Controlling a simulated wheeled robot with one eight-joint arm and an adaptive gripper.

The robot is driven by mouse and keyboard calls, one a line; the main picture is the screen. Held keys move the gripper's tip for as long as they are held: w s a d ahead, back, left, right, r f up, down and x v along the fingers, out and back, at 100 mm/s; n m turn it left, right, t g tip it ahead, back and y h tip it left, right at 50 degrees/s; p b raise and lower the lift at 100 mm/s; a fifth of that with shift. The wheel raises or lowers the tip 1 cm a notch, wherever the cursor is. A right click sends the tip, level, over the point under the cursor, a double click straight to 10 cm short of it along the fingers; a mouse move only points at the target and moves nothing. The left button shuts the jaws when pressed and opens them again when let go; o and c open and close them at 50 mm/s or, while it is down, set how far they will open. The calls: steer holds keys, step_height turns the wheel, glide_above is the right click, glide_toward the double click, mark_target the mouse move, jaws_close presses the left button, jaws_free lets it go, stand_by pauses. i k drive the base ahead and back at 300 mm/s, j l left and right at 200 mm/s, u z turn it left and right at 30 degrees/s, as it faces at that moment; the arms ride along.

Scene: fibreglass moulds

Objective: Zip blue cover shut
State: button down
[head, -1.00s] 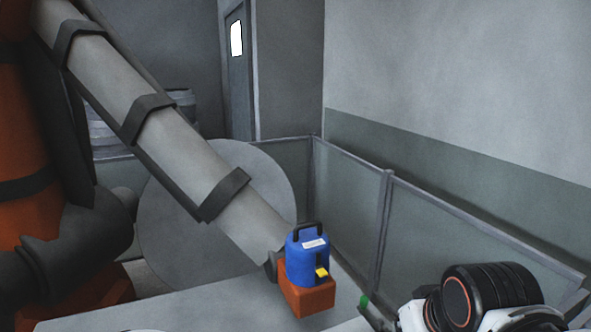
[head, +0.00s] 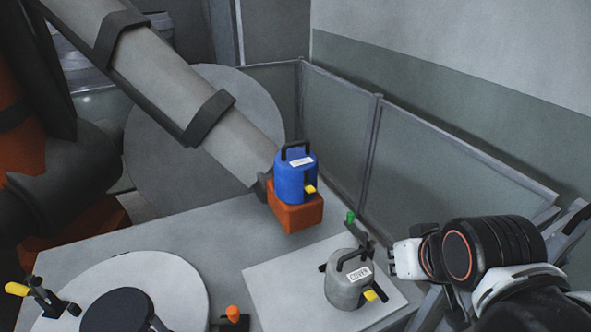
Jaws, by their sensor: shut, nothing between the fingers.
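The blue cover (head: 296,178) stands upright on an orange block (head: 298,212) at the lower end of a large grey arm. It has a black handle on top, a white label and a yellow tab (head: 310,189) low on its right front. A similar grey cover (head: 347,290) marked COVER, with a yellow tab, stands nearer on a pale board.
A green-tipped clamp (head: 350,218) stands between the covers and my gripper. A round pale plate (head: 175,277) with a dark disc lies at the lower left, beside yellow- and orange-tipped clamps. Glass-like panels (head: 420,155) run behind the table. The table left of the orange block is clear.

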mark_target(308, 187)
steer(key=k+j+u, duration=0.2)
steer(key=u, duration=0.15)
steer(key=k+j+u, duration=0.1)
steer(key=j+u, duration=0.25)
steer(key=l, duration=0.2)
steer(key=i, duration=0.05)
